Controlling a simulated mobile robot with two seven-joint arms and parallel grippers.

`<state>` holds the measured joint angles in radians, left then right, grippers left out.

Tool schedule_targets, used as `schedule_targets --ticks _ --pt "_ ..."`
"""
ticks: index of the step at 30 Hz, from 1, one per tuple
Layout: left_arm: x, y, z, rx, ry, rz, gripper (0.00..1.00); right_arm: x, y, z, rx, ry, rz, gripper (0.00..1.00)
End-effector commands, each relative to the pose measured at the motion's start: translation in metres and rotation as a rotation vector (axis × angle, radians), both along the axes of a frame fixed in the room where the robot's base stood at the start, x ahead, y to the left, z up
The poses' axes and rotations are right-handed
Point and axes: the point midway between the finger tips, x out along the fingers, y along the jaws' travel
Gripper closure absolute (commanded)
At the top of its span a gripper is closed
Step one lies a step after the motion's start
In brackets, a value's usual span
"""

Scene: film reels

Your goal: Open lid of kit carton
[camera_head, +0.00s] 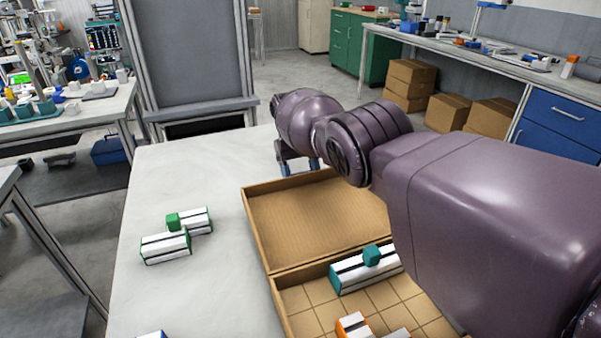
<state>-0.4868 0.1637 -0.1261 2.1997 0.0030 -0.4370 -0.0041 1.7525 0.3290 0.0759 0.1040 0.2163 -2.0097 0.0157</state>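The kit carton (281,297) stands on the pale table with its lid (300,215) swung back on the far side, inner face up. The carton is open and its gridded floor shows. My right arm reaches over the carton from the right and hides part of the lid and the carton's right side. My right gripper (299,168) is at the lid's far edge, with its two fingertips apart; whether it touches the lid is unclear. My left gripper is not in view.
A teal-and-white block (350,277) and an orange-ended block (353,326) lie in the carton. Two green-and-white blocks, one here (166,247), lie left on the table (185,180). A dark grey panel (193,50) stands beyond.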

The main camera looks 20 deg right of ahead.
Motion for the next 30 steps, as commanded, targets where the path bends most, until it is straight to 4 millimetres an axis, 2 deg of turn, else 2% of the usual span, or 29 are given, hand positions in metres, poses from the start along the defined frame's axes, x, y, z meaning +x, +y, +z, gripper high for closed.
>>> schedule_targets --ticks 7,8,12,23,30 --pt "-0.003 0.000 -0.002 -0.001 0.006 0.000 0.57 0.000 0.000 0.000 0.001 0.000 -0.001 0.79" --pt "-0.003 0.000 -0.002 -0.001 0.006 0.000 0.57 0.000 0.000 0.000 0.001 0.000 -0.001 0.33" --pt "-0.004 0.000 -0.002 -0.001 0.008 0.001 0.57 0.000 0.000 0.000 0.001 0.000 -0.001 0.12" --pt "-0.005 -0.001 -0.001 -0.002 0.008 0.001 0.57 0.000 0.000 0.004 0.001 -0.008 -0.001 0.11" --pt "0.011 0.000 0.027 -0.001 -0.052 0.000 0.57 -0.001 0.000 0.029 0.003 -0.083 0.000 0.11"
